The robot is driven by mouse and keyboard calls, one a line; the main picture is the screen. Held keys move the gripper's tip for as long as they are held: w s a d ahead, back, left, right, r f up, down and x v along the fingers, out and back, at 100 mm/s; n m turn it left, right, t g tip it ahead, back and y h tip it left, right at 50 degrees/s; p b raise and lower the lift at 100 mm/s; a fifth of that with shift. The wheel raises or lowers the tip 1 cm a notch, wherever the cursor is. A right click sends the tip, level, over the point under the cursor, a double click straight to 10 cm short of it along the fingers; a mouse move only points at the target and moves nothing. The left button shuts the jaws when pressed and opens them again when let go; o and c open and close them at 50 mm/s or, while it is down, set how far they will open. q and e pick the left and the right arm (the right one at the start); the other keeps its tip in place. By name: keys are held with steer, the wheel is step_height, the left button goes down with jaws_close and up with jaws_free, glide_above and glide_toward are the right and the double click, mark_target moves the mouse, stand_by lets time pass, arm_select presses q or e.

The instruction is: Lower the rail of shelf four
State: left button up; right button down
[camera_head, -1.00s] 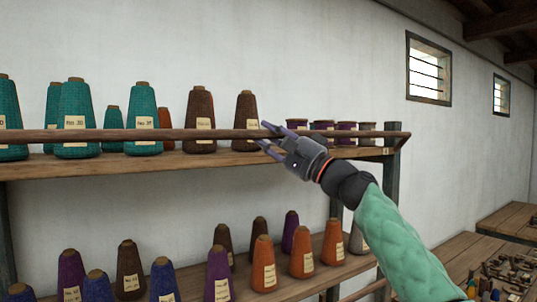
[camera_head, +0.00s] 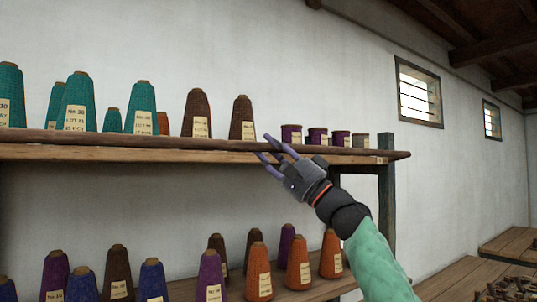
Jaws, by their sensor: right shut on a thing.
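The rail (camera_head: 110,138) is a long dark wooden bar along the front of the upper shelf (camera_head: 110,155). It lies close against the shelf's front edge, just below the bases of the yarn cones. Its right end passes the dark post. My right gripper (camera_head: 267,148) has its purple fingers shut on the rail, right of the brown cones, one finger above and one below. My left gripper is not in view.
Teal cones (camera_head: 78,102) and brown cones (camera_head: 197,113) stand on the upper shelf, with small purple spools (camera_head: 317,136) near its right end. Several cones stand on the lower shelf (camera_head: 310,292). A wooden table (camera_head: 510,245) stands at right.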

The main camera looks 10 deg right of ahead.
steer(key=shift+w+a+f+b, duration=0.15)
steer(key=shift+f+b, duration=0.15)
steer(key=shift+f, duration=0.35)
steer(key=shift+w+f, duration=0.1)
stand_by(0.7)
steer(key=c, duration=1)
jaws_free()
steer(key=shift+o, duration=0.7)
steer(key=shift+w, duration=0.2)
steer(key=shift+s+r, duration=0.2)
steer(key=shift+s, duration=0.15)
steer(key=shift+f, duration=0.1)
steer(key=v, duration=1.2)
